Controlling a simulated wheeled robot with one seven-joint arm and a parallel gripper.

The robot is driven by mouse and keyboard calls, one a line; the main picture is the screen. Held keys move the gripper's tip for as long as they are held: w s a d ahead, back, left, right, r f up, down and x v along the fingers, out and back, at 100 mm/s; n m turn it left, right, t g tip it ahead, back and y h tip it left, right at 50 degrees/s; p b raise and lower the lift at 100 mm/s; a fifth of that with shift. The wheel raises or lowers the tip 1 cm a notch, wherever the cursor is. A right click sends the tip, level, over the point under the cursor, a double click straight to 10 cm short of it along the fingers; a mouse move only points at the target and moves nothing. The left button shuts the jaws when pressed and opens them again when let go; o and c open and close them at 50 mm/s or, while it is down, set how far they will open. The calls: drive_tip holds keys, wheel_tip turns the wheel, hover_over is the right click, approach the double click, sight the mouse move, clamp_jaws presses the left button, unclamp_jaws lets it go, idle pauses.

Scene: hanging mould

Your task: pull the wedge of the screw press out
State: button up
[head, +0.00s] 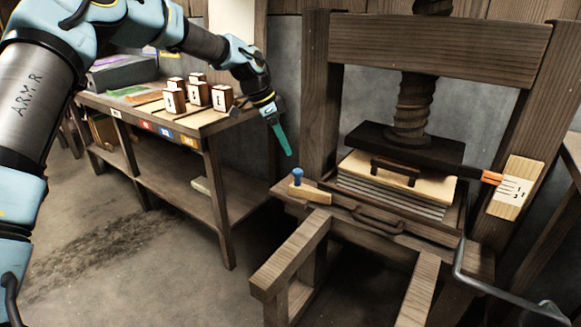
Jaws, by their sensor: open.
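The screw press (440,55) stands on the right, a dark wooden frame with a thick vertical screw. A small pale wooden piece with a blue knob (310,192), which looks like the wedge, sits at the left end of the press bed. The dark pressing plate (405,143) is above a stack of boards and grey sheets (390,187). My gripper (287,152), with teal fingers pointing down, hangs in the air above and left of the blue knob, apart from it. It is open and holds nothing. The gap between its fingers is hard to see from this side.
A wooden bench (213,128) on the left carries several small wooden blocks (197,95). An orange-tipped bar (491,178) points at a pale marked plate (515,188) on the right post. A dark handle (377,220) is on the bed's front. Floor is free between bench and press.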

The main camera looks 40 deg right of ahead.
sight(297, 170)
drive_tip(key=x, duration=0.9)
drive_tip(key=shift+f+p, duration=0.25)
drive_tip(key=shift+p, duration=0.15)
clamp_jaws()
idle(0.9)
